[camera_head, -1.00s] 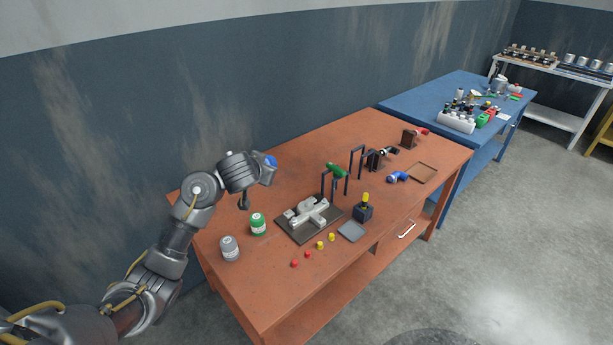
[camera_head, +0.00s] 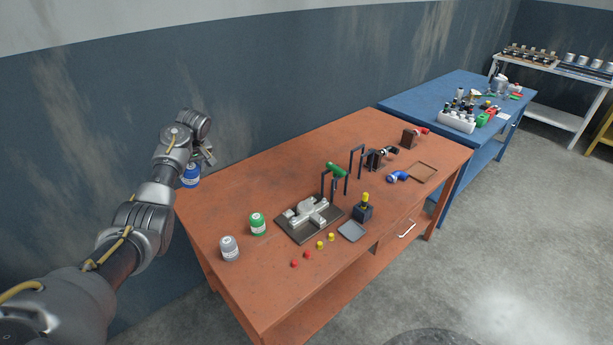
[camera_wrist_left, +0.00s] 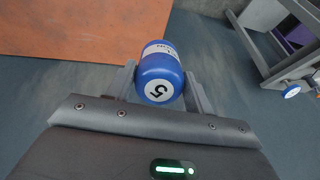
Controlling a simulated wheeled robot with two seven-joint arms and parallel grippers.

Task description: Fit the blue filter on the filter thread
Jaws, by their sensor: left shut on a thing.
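The blue filter (camera_head: 190,176) hangs in my left gripper (camera_head: 204,158), off the left end of the orange table and above its top. A grey cast housing (camera_head: 309,212) lies on a dark plate (camera_head: 296,234) on the table. I cannot make out the filter thread at this size. My right gripper is not in view.
A green can (camera_head: 257,224) and a grey can (camera_head: 229,248) stand at the table's left end. Red and yellow caps (camera_head: 320,245), a grey tray (camera_head: 352,231) and a dark block (camera_head: 363,211) are near the front. Black posts with a green part (camera_head: 337,170) rise behind the housing.

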